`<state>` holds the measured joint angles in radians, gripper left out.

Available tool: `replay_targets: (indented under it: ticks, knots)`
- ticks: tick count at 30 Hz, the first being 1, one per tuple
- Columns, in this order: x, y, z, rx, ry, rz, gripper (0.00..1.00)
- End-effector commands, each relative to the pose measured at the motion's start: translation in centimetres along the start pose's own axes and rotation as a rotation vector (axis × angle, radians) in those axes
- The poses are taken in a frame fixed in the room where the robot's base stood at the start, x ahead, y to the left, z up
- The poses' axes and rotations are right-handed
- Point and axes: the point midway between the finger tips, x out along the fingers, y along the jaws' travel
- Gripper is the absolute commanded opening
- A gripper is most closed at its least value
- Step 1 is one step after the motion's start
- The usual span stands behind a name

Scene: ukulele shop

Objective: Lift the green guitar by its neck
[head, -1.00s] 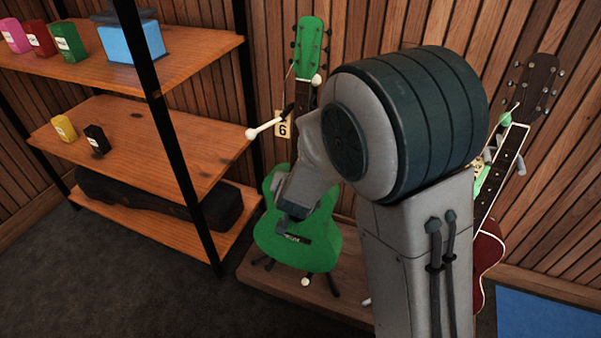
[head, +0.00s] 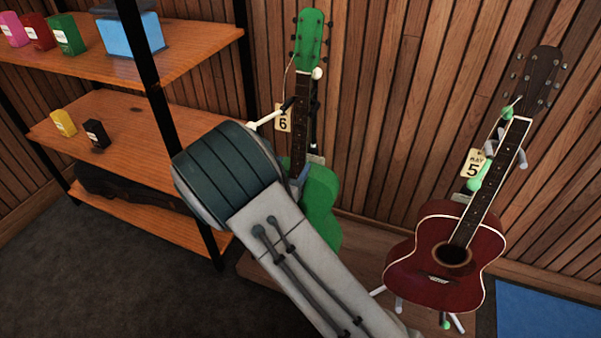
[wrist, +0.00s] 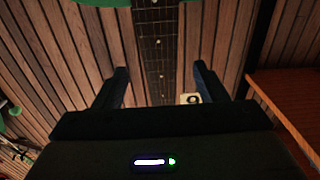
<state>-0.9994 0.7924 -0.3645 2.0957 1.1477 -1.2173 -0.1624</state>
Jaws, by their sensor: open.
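The green guitar (head: 318,200) stands upright on a stand, its green headstock (head: 309,38) at the top and its dark fretted neck (head: 300,125) against the wood wall. My arm hides the left part of its body in the head view. In the wrist view, the neck (wrist: 157,45) runs down from the green body at the top edge. My gripper (wrist: 160,72) is open and empty. Its fingertips appear on either side of the neck, with gaps on both sides; I cannot tell whether they reach around it. In the head view my arm mostly hides the gripper.
A "6" tag (head: 283,119) hangs by the green guitar's neck. Wooden shelves (head: 145,138) with small boxes and a black post stand at left. A blue mat (head: 550,308) lies at lower right.

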Motion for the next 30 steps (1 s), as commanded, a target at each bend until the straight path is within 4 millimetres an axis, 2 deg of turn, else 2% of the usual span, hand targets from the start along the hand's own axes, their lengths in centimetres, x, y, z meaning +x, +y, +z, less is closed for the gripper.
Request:
replay_targets:
  ticks: [3, 11, 19, 26, 29, 30]
  knots:
    - [1.4, 0.0, 0.1, 0.000, 0.000, -0.001, 0.65]
    - [3.1, 0.0, 0.0, 0.001, 0.001, 0.000, 0.65]
    - [6.9, 0.0, 0.0, 0.000, 0.000, 0.000, 0.65]
    - [7.2, 0.0, -0.1, 0.000, -0.002, -0.002, 0.65]
    - [7.2, 0.0, -0.1, 0.000, -0.001, -0.001, 0.40]
    - [7.2, 0.0, -0.1, 0.000, -0.001, -0.001, 0.29]
